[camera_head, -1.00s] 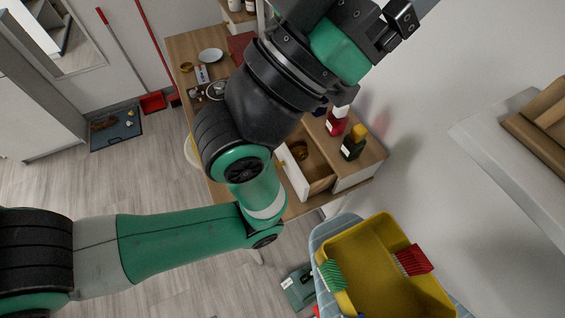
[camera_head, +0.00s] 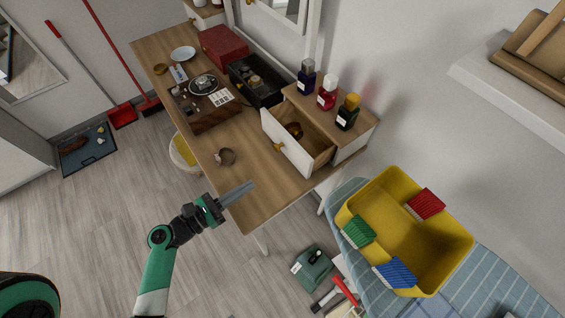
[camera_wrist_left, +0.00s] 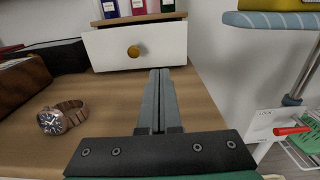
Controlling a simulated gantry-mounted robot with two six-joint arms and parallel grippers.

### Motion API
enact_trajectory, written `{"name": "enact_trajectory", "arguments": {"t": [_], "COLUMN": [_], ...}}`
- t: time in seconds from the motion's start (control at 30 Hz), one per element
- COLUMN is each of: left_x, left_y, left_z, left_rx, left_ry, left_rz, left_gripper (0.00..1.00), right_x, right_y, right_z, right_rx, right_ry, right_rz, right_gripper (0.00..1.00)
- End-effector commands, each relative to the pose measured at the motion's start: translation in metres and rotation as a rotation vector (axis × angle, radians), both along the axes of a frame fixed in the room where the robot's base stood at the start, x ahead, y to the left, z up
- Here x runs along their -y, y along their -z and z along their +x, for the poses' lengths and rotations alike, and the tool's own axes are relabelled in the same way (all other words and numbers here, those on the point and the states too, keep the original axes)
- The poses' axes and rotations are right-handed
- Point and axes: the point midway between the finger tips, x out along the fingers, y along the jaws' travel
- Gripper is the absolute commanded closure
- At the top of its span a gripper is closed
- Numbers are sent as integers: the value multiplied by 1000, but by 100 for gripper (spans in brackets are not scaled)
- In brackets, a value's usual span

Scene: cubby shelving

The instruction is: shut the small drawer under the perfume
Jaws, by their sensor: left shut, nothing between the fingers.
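The small white drawer (camera_head: 288,146) stands pulled out from its low unit on the wooden desk, with something brown inside. Its white front with a round gold knob (camera_wrist_left: 134,51) faces me in the left wrist view. Perfume bottles stand on the unit's top: a dark blue one (camera_head: 306,77), a red one (camera_head: 327,92) and a dark one with a gold cap (camera_head: 347,112). My left gripper (camera_head: 250,186) is shut and empty, over the desk's front edge, apart from the drawer. In the left wrist view its fingers (camera_wrist_left: 158,75) point towards the drawer front, right of the knob. My right gripper is not in view.
A watch (camera_head: 225,157) lies on the desk, left of the drawer. A watch box (camera_head: 206,105), a black box (camera_head: 256,83) and a red box (camera_head: 222,45) stand farther back. A yellow bin (camera_head: 452,250) with brushes is at the right. Open floor lies left.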

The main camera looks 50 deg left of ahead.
Motion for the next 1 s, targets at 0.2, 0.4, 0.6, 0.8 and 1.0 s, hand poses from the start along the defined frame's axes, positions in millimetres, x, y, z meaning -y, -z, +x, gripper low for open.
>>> {"name": "enact_trajectory", "arguments": {"t": [0.2,0.4,0.6,0.8,1.0], "left_x": [4,7,10,11,11], "left_y": [1,1,1,0,0], "left_z": [27,71,112,135,139], "left_rx": [4,3,3,2,1], "left_ry": [9,9,5,4,1], "left_rz": [6,9,9,8,7], "left_gripper": [100,100,100,100,100], "right_x": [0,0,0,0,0], "right_y": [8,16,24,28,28], "right_z": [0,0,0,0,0], "right_rx": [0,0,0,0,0], "right_ry": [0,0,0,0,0], "right_rz": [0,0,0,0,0], "right_gripper": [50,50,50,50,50]}}
